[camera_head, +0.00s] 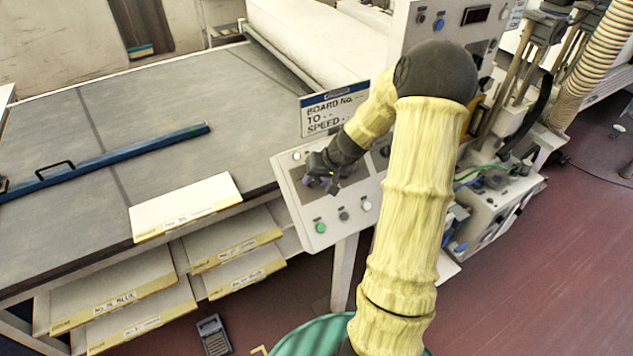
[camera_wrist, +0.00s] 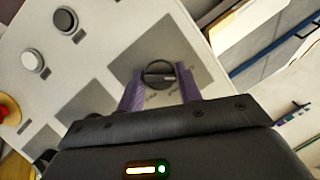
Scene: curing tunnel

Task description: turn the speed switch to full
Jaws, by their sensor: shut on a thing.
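The speed switch is a dark round knob (camera_wrist: 158,73) with a light line across it, set on a grey square of the control panel in the wrist view. My gripper (camera_wrist: 160,88) has its two purple fingers shut on this knob, one on each side. In the head view my gripper (camera_head: 322,181) is at the upper left part of the sloped light panel (camera_head: 330,215), and it hides the knob there. The markings around the knob are too blurred to read.
The panel also bears a green button (camera_head: 320,227), a dark one (camera_head: 343,215) and a white one (camera_head: 366,204) along its lower edge. A board sign (camera_head: 335,108) stands behind it. A grey table (camera_head: 150,110) with paper trays lies to the left.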

